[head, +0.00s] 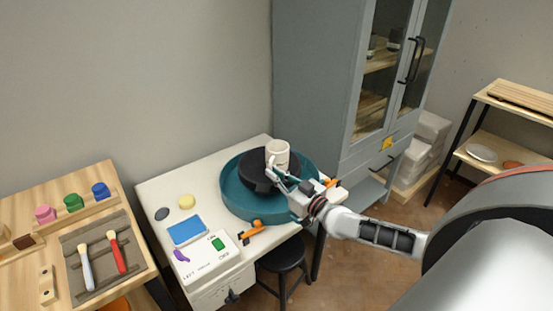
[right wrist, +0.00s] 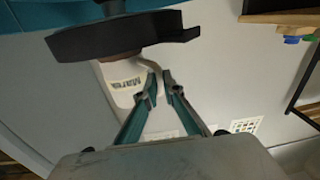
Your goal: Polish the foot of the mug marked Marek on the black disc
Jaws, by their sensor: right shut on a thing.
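The white mug (head: 278,154) stands upright over the black disc (head: 254,180), which sits in a round teal basin (head: 236,201). In the right wrist view the mug (right wrist: 117,99) shows the name Marek, and its brownish foot meets the face of the black disc (right wrist: 80,42) or is very close to it. My right gripper (head: 277,174) is shut on the mug at its handle side; in the wrist view its fingertips (right wrist: 158,83) close on the handle. My left gripper is not in view.
A control panel with a green switch (head: 218,243) is at the table's front. A grey cabinet (head: 310,100) stands close behind. A black stool (head: 283,254) is below.

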